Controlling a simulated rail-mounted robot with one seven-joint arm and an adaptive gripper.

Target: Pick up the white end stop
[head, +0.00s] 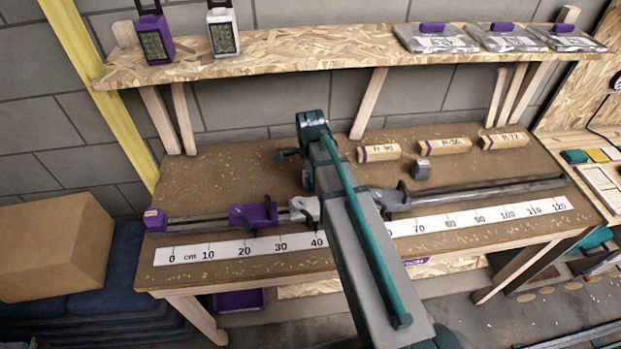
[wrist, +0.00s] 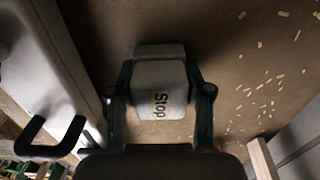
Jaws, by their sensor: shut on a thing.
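In the wrist view, the white end stop (wrist: 158,88) is a pale block with the word "Stop" on it. My gripper (wrist: 162,92) is shut on it, with one dark finger on each side. The brown bench top shows behind the block, but I cannot tell how far below it is. In the head view, my arm covers the middle of the bench, and the held block is hidden.
A long rail clamp lies along the bench, with a purple end block (head: 155,219) and purple jaw (head: 253,214). A white ruler (head: 240,247) lies in front. A shelf (head: 290,54) overhangs the back.

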